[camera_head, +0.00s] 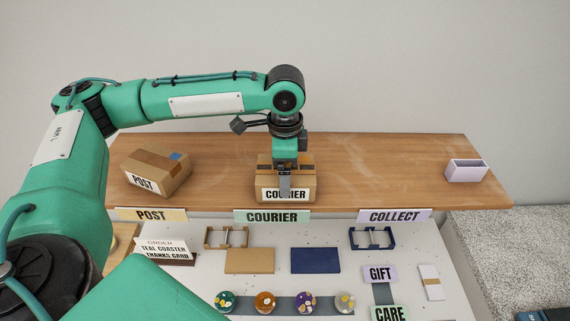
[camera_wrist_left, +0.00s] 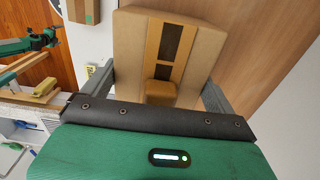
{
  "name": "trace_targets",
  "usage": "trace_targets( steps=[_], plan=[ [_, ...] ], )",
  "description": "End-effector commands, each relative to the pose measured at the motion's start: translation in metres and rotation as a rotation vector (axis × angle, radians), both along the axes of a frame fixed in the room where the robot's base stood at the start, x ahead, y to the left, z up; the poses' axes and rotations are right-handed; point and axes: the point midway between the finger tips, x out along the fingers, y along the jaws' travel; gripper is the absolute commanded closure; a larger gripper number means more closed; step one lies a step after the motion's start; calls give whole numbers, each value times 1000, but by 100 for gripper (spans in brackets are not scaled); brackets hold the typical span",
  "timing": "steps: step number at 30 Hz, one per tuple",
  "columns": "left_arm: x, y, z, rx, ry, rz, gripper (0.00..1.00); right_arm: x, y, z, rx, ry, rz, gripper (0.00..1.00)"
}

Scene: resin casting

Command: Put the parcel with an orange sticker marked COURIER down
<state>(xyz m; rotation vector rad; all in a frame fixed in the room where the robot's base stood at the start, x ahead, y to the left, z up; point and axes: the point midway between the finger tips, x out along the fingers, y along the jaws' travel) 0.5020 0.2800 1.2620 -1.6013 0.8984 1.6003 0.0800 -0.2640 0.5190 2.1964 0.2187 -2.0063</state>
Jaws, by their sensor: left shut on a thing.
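The cardboard parcel (camera_head: 305,178) is at the middle of the wooden shelf, above the COURIER sign. Its front reads COURIER on a pale label; I cannot make out an orange colour. My left gripper (camera_head: 285,185) comes down over it from above, with one finger in front of its face. In the left wrist view the parcel (camera_wrist_left: 204,50) has dark tape along it and sits between the two fingers, which are shut on it. Whether its underside rests on the shelf is hard to tell. A teal arm part shows small at the left of that view; no right fingers can be made out.
A taped parcel marked POST (camera_head: 141,183), with a blue sticker, stands on the shelf (camera_head: 385,170) at the left. A small pale open box (camera_head: 466,174) stands at the right. The shelf between the middle parcel and that box is clear. The COURIER sign (camera_head: 272,216) is at the front edge.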

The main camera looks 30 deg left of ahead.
Motion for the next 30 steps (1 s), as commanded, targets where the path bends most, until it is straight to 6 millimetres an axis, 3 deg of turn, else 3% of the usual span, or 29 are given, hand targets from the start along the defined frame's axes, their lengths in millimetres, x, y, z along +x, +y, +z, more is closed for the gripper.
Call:
trace_targets(
  steps=[8,9,10,20,23,30],
  plan=[
    [0,0,-1,0,-1,0,41,0,0,1,0,0,0,0],
    [0,0,-2,1,-1,0,5,0,0,1,0,0,0,0],
    [0,0,-2,1,-1,0,0,0,0,1,0,0,0,0],
    [1,0,1,0,-2,0,0,0,1,-2,1,0,0,0],
    [1,0,14,-1,-4,1,0,0,2,-9,1,-1,-1,0],
    [1,-1,66,-1,-5,0,0,1,4,-28,4,-1,-2,0]
  ],
)
